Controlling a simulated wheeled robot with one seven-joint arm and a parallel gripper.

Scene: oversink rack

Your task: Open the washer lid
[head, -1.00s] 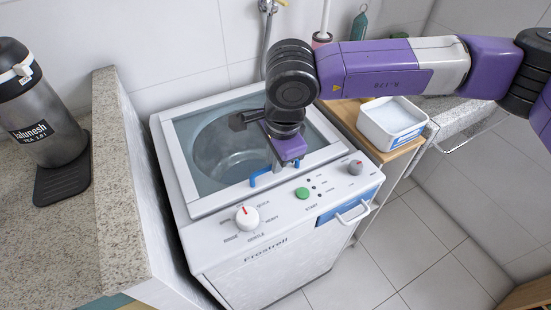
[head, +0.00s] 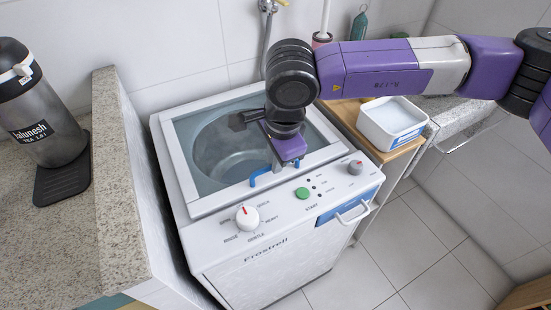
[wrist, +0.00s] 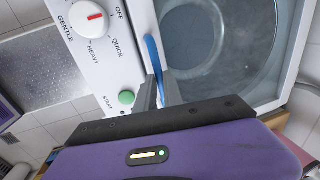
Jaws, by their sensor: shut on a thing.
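The washer (head: 265,255) is a white top-loader with a glass lid (head: 212,130) that lies flat and closed over the drum. A blue handle (head: 262,179) sits on the lid's front edge; it also shows in the wrist view (wrist: 154,56). My gripper (head: 277,170) reaches down over the lid from behind the handle. In the wrist view my gripper (wrist: 156,95) has its fingers shut on the near end of the handle. The fingers partly hide that end of the handle.
The front panel has a white dial (head: 247,217), a green button (head: 302,193) and a grey knob (head: 356,167). A white tub (head: 391,122) stands on a wooden shelf at right. A granite counter (head: 120,200) with a black-lidded dispenser (head: 45,110) borders the washer at left.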

